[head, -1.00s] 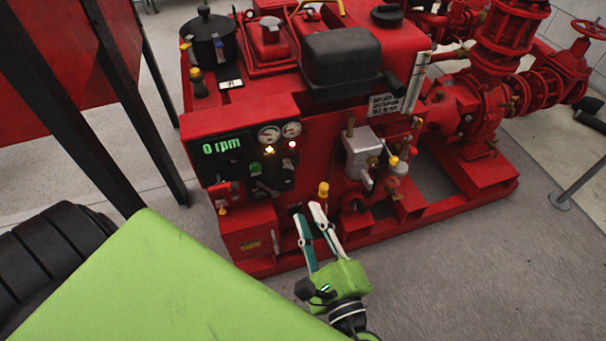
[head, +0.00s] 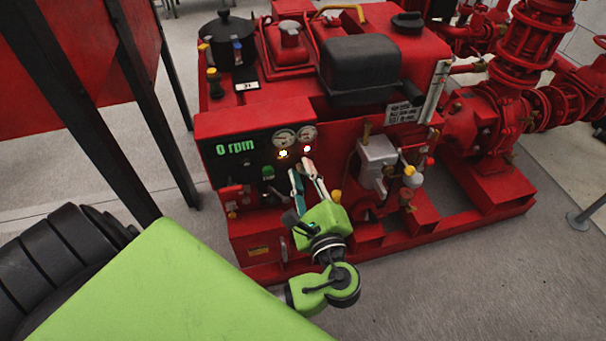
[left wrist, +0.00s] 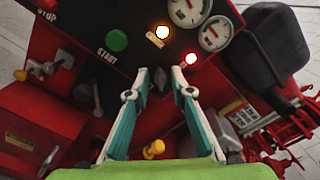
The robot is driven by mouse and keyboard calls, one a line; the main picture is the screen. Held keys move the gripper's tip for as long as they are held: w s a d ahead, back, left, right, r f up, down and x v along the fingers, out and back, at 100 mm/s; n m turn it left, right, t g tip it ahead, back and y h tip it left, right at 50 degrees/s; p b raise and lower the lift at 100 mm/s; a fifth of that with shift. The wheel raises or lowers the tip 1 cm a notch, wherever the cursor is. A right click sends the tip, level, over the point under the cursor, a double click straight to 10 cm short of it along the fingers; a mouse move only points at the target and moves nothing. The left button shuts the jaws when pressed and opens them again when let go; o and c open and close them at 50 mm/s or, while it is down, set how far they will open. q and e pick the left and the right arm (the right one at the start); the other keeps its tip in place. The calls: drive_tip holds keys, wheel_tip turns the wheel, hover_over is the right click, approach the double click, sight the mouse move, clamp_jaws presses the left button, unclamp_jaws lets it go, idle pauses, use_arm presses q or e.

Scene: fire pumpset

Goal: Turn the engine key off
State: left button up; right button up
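The engine's black control panel (head: 229,165) shows "0 rpm" in green. In the left wrist view, a small dark piece, apparently the engine key (left wrist: 160,78), sits on the panel below the lit amber lamp (left wrist: 158,34). My left gripper (head: 299,167) is in front of the panel's right part. In the left wrist view, its two fingers (left wrist: 161,74) are apart, with the key between or just beyond their tips. I cannot tell whether they touch it. In the head view the fingers hide the key. My right gripper is not in view.
A green START button (left wrist: 116,40) and gauges (left wrist: 187,9) are above the fingers. A red lamp (left wrist: 191,58) glows near the right fingertip. A yellow-topped knob (left wrist: 154,149) stands below. A grey box (head: 378,160) with fittings is to the right.

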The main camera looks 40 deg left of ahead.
use_arm(q)
clamp_jaws()
drive_tip(key=shift+n, duration=0.3)
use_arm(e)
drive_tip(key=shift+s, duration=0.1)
use_arm(q)
drive_tip(key=shift+f+n+b, duration=0.1)
drive_tip(key=shift+n+b, duration=0.9)
drive_tip(key=shift+n, duration=3.3)
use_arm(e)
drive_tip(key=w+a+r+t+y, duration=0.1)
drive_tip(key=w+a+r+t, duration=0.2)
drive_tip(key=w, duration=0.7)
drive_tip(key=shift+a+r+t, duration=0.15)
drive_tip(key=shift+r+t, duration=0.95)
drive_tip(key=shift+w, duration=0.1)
